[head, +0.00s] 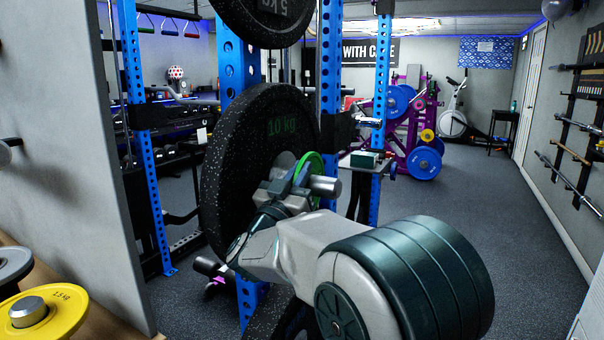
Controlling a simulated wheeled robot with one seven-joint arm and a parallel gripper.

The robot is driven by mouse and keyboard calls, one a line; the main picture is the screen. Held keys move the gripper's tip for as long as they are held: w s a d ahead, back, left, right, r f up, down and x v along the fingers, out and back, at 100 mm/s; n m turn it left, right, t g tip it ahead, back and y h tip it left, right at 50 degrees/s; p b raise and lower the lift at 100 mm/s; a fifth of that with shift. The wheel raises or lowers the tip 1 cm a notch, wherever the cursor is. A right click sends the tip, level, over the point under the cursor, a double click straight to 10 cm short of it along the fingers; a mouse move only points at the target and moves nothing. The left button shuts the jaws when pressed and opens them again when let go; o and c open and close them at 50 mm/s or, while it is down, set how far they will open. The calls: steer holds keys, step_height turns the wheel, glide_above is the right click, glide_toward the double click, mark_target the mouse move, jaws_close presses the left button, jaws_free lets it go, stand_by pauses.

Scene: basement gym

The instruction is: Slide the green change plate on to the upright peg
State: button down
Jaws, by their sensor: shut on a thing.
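The green change plate (316,160) is seen nearly edge-on in the middle of the head view, in front of a large black 10 kg plate (235,165). My gripper (301,178) is shut on the green plate at its near side. The silver end of the peg (326,186) shows just right of the green plate. The plate looks to be around the peg, but my gripper hides part of the hole, so how far on it sits cannot be told. The black plate hangs on the blue rack upright (250,294).
A black 5 kg plate (262,18) hangs above. A yellow 1.5 kg plate (58,308) and a grey plate (12,264) are at the lower left by a wall (70,130). A green box (366,159) stands behind. The floor (490,210) at right is clear.

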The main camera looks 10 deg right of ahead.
steer(key=shift+r, duration=0.1)
steer(key=c, duration=1.4)
jaws_free()
steer(key=shift+c, duration=0.2)
steer(key=shift+f, duration=0.2)
steer(key=b+v, duration=0.1)
steer(key=v, duration=1.2)
steer(key=shift+s+a, duration=0.25)
steer(key=shift+s, duration=0.1)
